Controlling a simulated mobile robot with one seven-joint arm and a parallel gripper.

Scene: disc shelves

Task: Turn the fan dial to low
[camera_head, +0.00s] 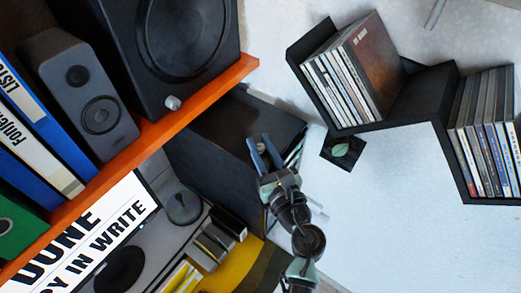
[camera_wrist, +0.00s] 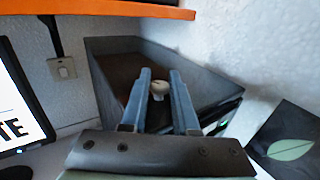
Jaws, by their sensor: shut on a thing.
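A small pale round knob (camera_wrist: 160,87) sits between the two blue fingers of my gripper (camera_wrist: 160,82) in the wrist view. It also shows between the fingertips in the head view (camera_head: 262,147). My gripper (camera_head: 265,150) is shut on this knob, in front of a dark box (camera_head: 215,135). I see no fan and no low mark, so I cannot tell from a label whether the knob is the fan dial or how it is set. The fingers partly cover the box behind them, which also shows in the wrist view (camera_wrist: 110,65).
An orange shelf (camera_head: 150,140) with speakers (camera_head: 82,95) and binders (camera_head: 45,130) is up left. Black wall shelves (camera_head: 410,100) hold discs at right. A small dark square with a green leaf (camera_head: 341,151) is right of the gripper. A screen (camera_head: 90,235) stands lower left.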

